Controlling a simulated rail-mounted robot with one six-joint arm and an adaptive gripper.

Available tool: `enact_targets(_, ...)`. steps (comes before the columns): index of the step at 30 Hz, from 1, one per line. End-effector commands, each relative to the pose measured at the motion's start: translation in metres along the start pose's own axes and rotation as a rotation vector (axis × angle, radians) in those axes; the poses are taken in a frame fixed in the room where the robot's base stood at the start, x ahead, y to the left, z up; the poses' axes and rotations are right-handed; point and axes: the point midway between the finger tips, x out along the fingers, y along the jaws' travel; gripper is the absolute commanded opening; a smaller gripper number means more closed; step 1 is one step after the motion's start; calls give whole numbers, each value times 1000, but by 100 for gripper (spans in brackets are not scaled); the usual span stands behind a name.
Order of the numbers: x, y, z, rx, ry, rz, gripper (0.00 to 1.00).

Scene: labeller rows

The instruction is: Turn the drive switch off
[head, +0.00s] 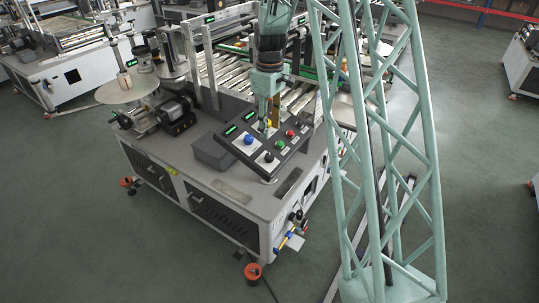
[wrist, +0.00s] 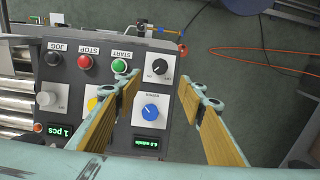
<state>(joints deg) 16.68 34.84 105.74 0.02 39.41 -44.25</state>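The control panel (wrist: 103,90) shows upside down in the wrist view. On it is a black rotary knob (wrist: 158,67) with a light pointer mark and small labels too small to read surely; it looks like the drive switch. It also shows in the head view (head: 269,157), near the panel's front corner. My gripper (wrist: 160,82) is open and empty above the panel, its two fingers apart. The black knob appears just beyond the fingertips, between their lines. I cannot tell the height gap. In the head view, my gripper (head: 263,124) is over the panel's middle.
A blue knob (wrist: 150,112) sits close to the black one. Rollers (head: 297,98) lie behind the panel.

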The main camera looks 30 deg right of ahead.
Motion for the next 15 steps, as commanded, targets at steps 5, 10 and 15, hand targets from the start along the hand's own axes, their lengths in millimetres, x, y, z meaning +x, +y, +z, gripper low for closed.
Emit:
enact_targets(5,0,0,0,0,0,0,37)
enact_targets(10,3,0,0,0,-1,-1,37)
enact_targets(15,13,-1,0,0,-2,-2,37)
